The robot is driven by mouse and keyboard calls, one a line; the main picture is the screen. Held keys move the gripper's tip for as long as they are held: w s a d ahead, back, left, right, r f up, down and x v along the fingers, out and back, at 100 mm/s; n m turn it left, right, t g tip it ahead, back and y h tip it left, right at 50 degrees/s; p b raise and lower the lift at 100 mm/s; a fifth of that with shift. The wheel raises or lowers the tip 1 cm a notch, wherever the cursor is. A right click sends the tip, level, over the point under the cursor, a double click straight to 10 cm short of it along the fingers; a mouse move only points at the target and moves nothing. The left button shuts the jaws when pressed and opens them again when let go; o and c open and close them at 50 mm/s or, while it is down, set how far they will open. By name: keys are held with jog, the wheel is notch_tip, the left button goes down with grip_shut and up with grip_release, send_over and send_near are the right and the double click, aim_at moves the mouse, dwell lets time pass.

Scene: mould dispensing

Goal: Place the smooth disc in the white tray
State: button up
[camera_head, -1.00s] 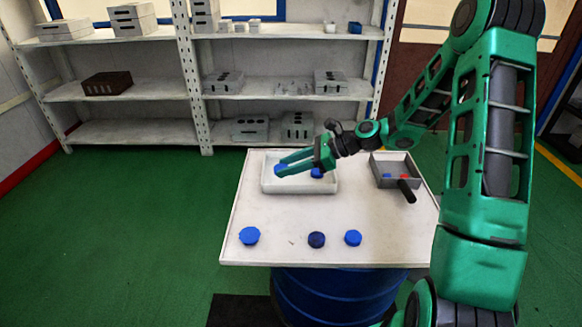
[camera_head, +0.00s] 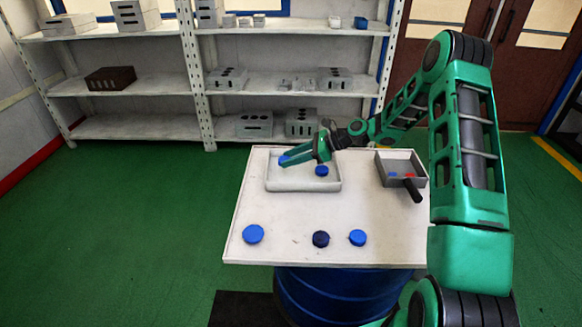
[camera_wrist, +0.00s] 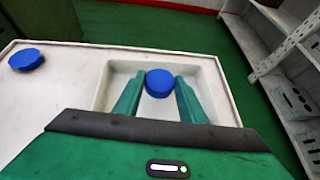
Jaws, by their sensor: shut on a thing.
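My gripper (camera_head: 286,160) reaches over the white tray (camera_head: 300,187) on the table, pointing left. In the wrist view its two green fingers (camera_wrist: 157,92) are shut on a blue disc (camera_wrist: 159,82). The disc's outline looks round and even. It shows over the tray; its exact height above the floor is hard to tell. The held disc also shows small in the head view (camera_head: 283,159). A second blue disc (camera_head: 321,171) lies in the tray below my gripper.
Three blue discs stand along the table's front: one left (camera_head: 252,234) with a notched-looking edge, one darker (camera_head: 320,239), and one right (camera_head: 357,237). A grey box (camera_head: 398,157) with small blue and red pieces and a dark handle is at the right. Mid-table is clear.

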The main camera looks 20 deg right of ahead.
aim_at(291, 173)
jog(key=shift+f, duration=1.85)
jog(key=shift+f, duration=0.15)
jog(key=o, duration=1.1)
jog(key=shift+c, duration=0.2)
